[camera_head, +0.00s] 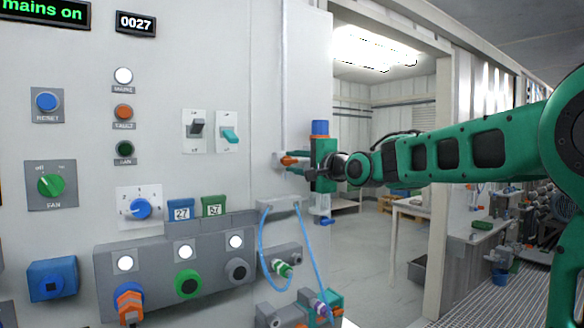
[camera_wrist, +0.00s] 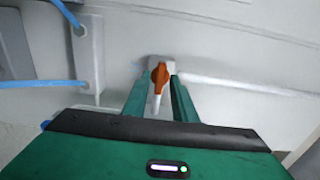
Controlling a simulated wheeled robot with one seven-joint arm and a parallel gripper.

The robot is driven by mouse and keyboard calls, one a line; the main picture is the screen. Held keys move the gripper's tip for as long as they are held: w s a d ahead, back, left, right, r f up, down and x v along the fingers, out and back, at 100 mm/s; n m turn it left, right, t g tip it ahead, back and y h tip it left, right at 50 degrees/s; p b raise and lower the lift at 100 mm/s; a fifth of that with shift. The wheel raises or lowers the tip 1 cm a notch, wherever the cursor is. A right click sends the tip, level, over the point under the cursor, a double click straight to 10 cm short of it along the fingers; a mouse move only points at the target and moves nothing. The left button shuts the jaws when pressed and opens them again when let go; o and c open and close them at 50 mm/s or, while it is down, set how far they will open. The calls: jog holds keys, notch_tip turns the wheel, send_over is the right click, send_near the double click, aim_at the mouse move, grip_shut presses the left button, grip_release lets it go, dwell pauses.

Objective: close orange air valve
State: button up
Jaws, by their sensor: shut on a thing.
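The orange air valve (camera_head: 289,160) sits on a small grey block on the side of the white cabinet, at a pipe. It also shows in the wrist view as an orange handle (camera_wrist: 160,76) between my fingers. My gripper (camera_head: 296,160) reaches the valve from the right, and its two green fingers (camera_wrist: 157,92) lie on either side of the handle, shut on it. In the wrist view the handle points along the fingers, across the pipe line. Part of the valve body is hidden behind the handle and fingers.
Blue hoses (camera_head: 264,240) loop from a grey block (camera_head: 279,205) below the valve. The control panel with knobs and switches (camera_head: 229,135) is to the left. An open doorway and a white table (camera_head: 405,208) are to the right.

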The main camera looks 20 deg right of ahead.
jog(key=shift+d+f, duration=0.25)
jog(key=shift+f, duration=0.05)
jog(key=o, duration=0.7)
jog(key=shift+r, duration=0.1)
jog(key=v, duration=1)
jog(key=shift+s, duration=0.3)
jog(key=shift+d, duration=0.1)
